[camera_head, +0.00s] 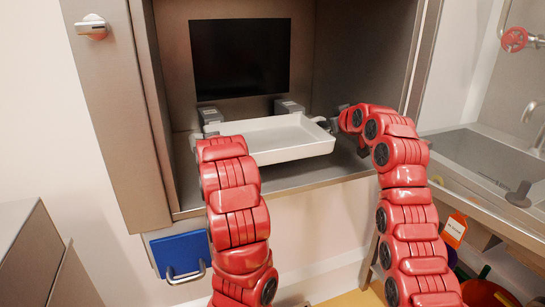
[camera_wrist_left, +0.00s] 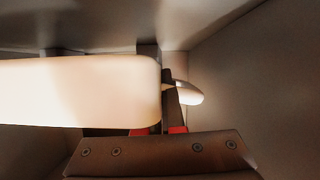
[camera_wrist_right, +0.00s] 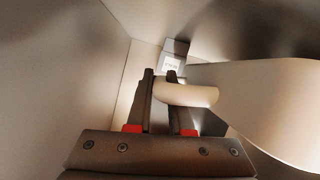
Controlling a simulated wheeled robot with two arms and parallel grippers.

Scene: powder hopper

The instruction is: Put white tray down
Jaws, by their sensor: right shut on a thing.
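The white tray (camera_head: 283,139) is shallow, rectangular and looks empty. It is inside the open metal cabinet in the head view, roughly level, between my two arms. Its wall also shows in the left wrist view (camera_wrist_left: 80,92) and the right wrist view (camera_wrist_right: 265,100). My right gripper (camera_wrist_right: 160,77) is shut on the tray's right handle (camera_wrist_right: 190,95). My left gripper (camera_wrist_left: 160,85) is at the tray's left handle (camera_wrist_left: 188,93). The tray hides part of its fingers, so its grip is unclear. Whether the tray's underside touches the cabinet floor cannot be told.
Two grey blocks (camera_head: 289,107) stand behind the tray in the cabinet (camera_head: 170,60), below a black panel (camera_head: 240,58). The cabinet walls are close beside both grippers. A bare strip of cabinet floor (camera_head: 300,176) shows in front. A sink (camera_head: 485,155) is at right.

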